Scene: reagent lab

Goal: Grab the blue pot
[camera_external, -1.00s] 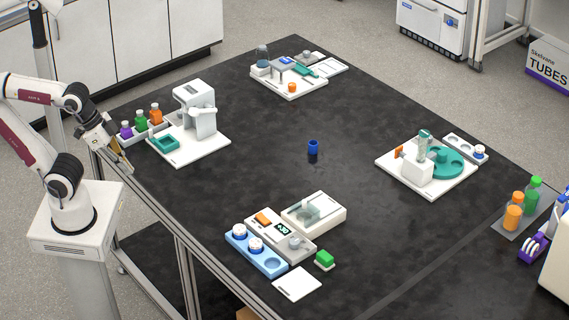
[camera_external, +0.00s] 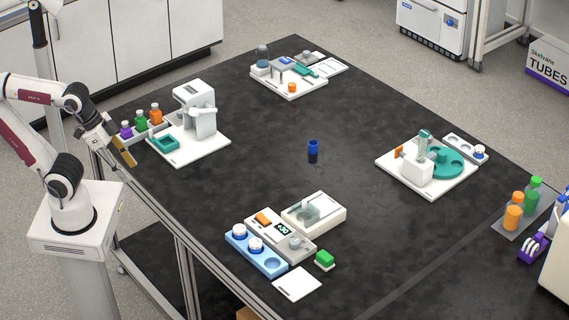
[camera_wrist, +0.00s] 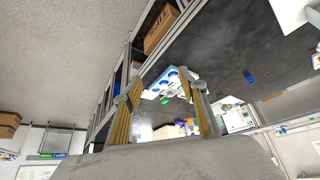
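The blue pot (camera_external: 313,147) is a small, dark blue cylinder standing upright near the middle of the black table (camera_external: 345,215). It also shows as a small blue shape in the wrist view (camera_wrist: 250,77), toward the right. My gripper (camera_external: 128,160) is at the table's left edge, far from the pot. In the wrist view its two yellow-padded fingers (camera_wrist: 160,112) are spread wide apart with nothing between them.
A white dispenser station (camera_external: 195,125) and colored bottles (camera_external: 141,122) stand near my gripper. A scale station with a blue tray (camera_external: 256,252) is at the front. A teal turntable station (camera_external: 440,162) is at the right. The table around the pot is clear.

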